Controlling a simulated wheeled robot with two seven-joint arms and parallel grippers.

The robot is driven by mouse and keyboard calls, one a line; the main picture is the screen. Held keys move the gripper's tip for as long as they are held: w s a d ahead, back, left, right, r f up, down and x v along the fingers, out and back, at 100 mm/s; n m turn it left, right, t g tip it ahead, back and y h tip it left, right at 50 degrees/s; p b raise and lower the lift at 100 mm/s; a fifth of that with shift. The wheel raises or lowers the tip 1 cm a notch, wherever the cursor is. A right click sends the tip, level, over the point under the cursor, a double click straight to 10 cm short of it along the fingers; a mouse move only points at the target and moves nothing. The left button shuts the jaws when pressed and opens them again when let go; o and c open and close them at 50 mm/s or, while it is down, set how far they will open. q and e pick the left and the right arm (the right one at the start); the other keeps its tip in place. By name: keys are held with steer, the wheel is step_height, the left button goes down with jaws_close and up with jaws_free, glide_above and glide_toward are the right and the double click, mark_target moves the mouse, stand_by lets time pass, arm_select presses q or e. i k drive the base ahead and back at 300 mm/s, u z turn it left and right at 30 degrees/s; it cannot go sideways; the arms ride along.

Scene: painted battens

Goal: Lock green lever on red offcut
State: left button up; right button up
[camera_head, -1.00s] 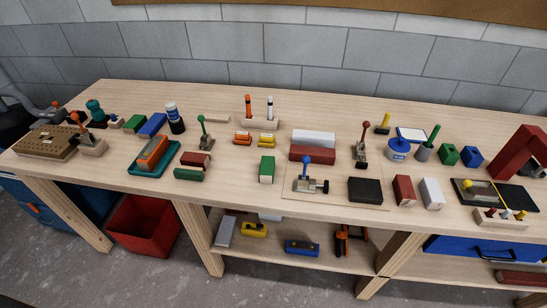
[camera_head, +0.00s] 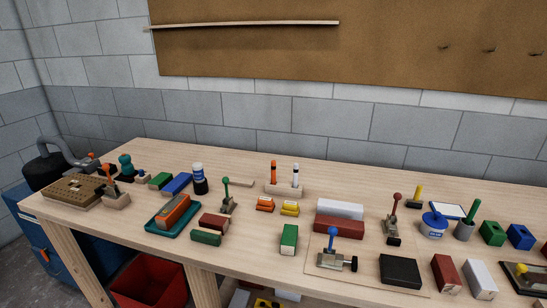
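The green lever (camera_head: 225,188) stands upright on a small clamp with a pale base, left of centre on the bench. A short red offcut (camera_head: 213,221) lies just in front of the clamp's base and to its left. I cannot tell whether the clamp's foot touches it. Other red pieces are a longer red block (camera_head: 339,225) right of centre and a red block (camera_head: 444,274) near the front right. Neither of my grippers is in view.
A green block (camera_head: 206,238) lies in front of the red offcut. A teal tray (camera_head: 187,229) with an orange block is to the left. A blue-lever clamp (camera_head: 333,252) and red-lever clamp (camera_head: 394,220) stand to the right. Bare bench lies right of the green block.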

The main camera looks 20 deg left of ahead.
mark_target(224, 180)
steer(key=u, duration=0.8)
